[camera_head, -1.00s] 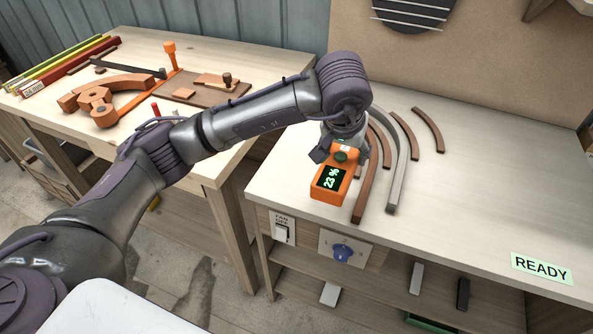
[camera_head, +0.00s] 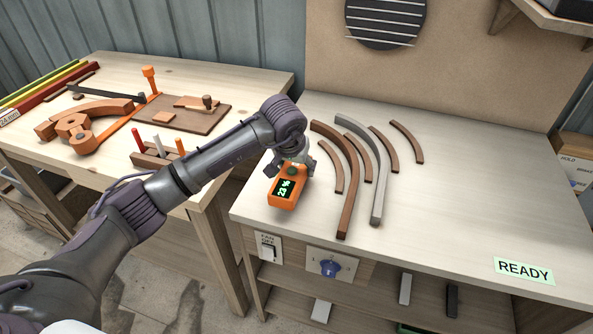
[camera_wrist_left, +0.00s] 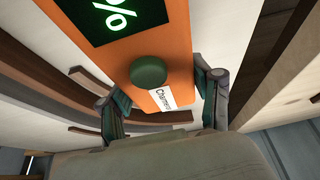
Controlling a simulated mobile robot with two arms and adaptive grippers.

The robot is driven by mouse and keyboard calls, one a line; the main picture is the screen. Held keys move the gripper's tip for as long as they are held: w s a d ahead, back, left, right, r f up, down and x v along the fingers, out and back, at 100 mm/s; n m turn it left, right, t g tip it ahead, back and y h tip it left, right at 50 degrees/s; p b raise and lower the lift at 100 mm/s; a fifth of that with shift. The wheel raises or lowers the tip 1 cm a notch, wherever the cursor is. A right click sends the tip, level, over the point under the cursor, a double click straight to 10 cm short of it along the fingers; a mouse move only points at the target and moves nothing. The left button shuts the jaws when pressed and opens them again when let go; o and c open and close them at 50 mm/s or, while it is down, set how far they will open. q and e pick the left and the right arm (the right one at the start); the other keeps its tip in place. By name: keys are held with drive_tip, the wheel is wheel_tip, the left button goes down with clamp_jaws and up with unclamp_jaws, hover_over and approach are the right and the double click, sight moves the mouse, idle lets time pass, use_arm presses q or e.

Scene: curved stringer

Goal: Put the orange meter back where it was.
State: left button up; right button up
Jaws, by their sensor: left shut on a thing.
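The orange meter (camera_head: 287,191) has a dark display reading 23 % in green and a green round button. My left gripper (camera_head: 295,165) is shut on the meter near its button end, at the left part of the right bench. In the left wrist view the meter (camera_wrist_left: 178,65) lies between the two fingers of the left gripper (camera_wrist_left: 165,100), and a white label shows on it. I cannot tell whether the meter touches the bench top. My right gripper is not in view.
Several curved brown strips (camera_head: 352,185) and a grey curved strip (camera_head: 377,190) lie just right of the meter. The right bench (camera_head: 470,190) is clear further right, up to the READY label (camera_head: 524,270). A pen block (camera_head: 160,154) stands on the left bench.

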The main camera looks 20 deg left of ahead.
sight(290, 176)
use_arm(q)
drive_tip(key=shift+f, duration=1.05)
drive_tip(key=shift+f, duration=0.15)
drive_tip(key=o, duration=1.1)
drive_tip(key=shift+o, duration=0.2)
drive_tip(key=shift+s+r, duration=0.1)
drive_tip(key=shift+r, duration=0.35)
drive_tip(key=v, duration=1.1)
drive_tip(key=shift+s+r, duration=0.15)
